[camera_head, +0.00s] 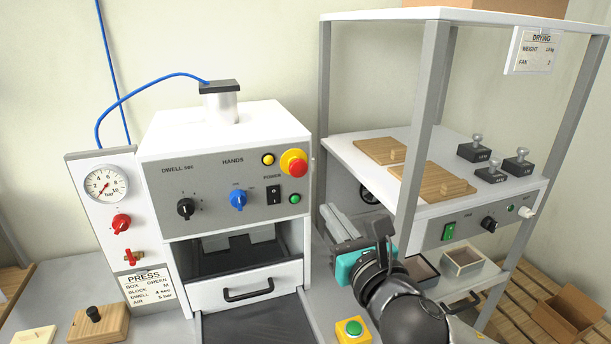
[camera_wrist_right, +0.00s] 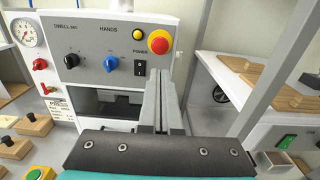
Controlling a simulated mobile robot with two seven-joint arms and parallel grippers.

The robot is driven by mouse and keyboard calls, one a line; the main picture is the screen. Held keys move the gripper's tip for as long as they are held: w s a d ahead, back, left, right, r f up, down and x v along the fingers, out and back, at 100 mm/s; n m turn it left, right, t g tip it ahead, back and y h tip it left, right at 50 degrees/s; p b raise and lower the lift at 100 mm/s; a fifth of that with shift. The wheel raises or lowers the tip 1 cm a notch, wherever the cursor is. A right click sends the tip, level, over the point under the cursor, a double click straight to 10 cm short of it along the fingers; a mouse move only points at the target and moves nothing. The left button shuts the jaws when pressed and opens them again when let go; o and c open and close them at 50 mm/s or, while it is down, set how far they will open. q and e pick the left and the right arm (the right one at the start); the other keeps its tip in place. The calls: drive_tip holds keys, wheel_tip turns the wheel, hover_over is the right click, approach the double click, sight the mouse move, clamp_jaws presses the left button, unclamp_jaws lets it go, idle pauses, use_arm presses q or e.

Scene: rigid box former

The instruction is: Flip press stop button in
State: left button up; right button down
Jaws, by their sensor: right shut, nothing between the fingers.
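The press (camera_head: 225,150) stands left of centre with a grey control panel. Its stop button, a red mushroom head on a yellow collar (camera_head: 293,163), is at the panel's upper right. It also shows in the right wrist view (camera_wrist_right: 159,42), just beyond the fingertips. My right gripper (camera_head: 328,212) is shut and empty, to the right of and below the button in the head view, apart from it. Its two fingers lie together in the wrist view (camera_wrist_right: 156,75). How far the button is pushed in cannot be told. My left gripper is not in view.
Beside the button are a black power switch (camera_head: 273,194), a green lamp (camera_head: 295,198) and a blue knob (camera_head: 238,200). The drying rack's grey post (camera_head: 426,120) stands right of my gripper. A green button on a yellow box (camera_head: 353,328) sits below.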

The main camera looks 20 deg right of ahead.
sight(300, 170)
drive_tip(key=w, duration=0.4)
drive_tip(key=w+p, duration=0.1)
drive_tip(key=w, duration=0.9)
drive_tip(key=shift+a+f, duration=0.1)
drive_tip(key=shift+a, duration=0.15)
drive_tip(key=shift+w, duration=0.1)
